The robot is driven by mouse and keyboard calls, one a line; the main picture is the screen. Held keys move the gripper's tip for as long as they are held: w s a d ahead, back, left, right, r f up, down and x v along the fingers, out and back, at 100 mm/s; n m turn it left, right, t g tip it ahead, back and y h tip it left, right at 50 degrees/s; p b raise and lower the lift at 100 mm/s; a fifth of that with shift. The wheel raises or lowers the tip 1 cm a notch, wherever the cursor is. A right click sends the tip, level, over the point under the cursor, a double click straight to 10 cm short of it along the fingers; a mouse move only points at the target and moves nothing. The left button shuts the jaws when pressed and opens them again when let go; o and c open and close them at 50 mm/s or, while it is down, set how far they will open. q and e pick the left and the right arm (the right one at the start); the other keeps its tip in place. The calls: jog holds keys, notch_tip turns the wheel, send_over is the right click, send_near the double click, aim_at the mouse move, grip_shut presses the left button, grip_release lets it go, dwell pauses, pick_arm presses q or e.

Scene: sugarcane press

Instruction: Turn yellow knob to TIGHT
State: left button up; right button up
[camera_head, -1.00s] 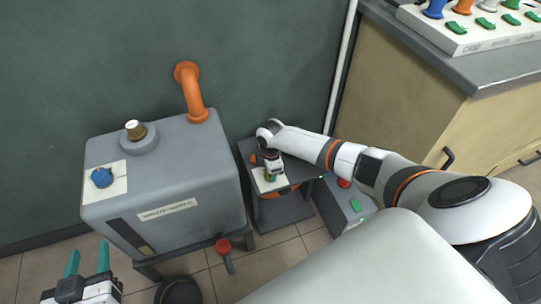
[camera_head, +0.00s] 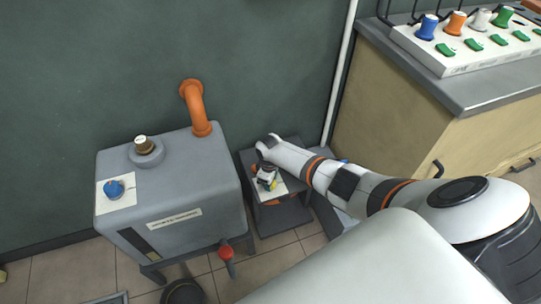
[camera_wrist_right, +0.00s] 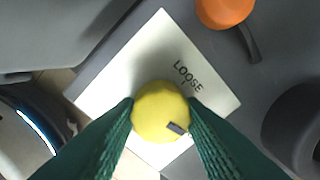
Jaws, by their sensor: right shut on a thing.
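The yellow knob (camera_wrist_right: 160,108) sits on a white plate (camera_wrist_right: 215,78) marked LOOSE. Its dark pointer mark (camera_wrist_right: 176,128) faces the lower right, away from the LOOSE label; no TIGHT label is visible. My right gripper (camera_wrist_right: 161,112) is shut on the knob, a dark green finger on each side. In the head view, my right gripper (camera_head: 268,182) is over the small grey machine (camera_head: 283,215), and the wrist hides most of the knob. My left gripper is not in view.
A grey machine (camera_head: 175,195) with a blue knob (camera_head: 114,188), a brown knob (camera_head: 143,144) and an orange pipe (camera_head: 195,108) stands at left. A red-handled tap (camera_head: 226,252) juts from its front. A counter (camera_head: 475,95) with a colourful switch panel is at right.

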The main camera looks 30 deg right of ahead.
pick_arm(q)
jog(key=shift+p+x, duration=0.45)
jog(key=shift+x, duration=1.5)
pick_arm(e)
jog(key=shift+m, duration=1.4)
jog(key=o, duration=1)
jog(key=shift+r, duration=0.1)
notch_tip(320, 180, up, 5)
jog(key=p, duration=0.3)
jog(key=shift+a+r, duration=0.1)
jog(key=shift+r, duration=0.05)
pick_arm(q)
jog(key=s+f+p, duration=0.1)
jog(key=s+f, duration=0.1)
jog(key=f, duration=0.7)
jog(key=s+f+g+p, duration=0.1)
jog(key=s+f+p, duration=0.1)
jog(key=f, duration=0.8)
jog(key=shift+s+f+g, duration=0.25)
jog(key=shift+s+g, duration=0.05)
pick_arm(e)
notch_tip(320, 180, up, 6)
jog(key=shift+a+r, duration=0.1)
jog(key=shift+r, duration=0.15)
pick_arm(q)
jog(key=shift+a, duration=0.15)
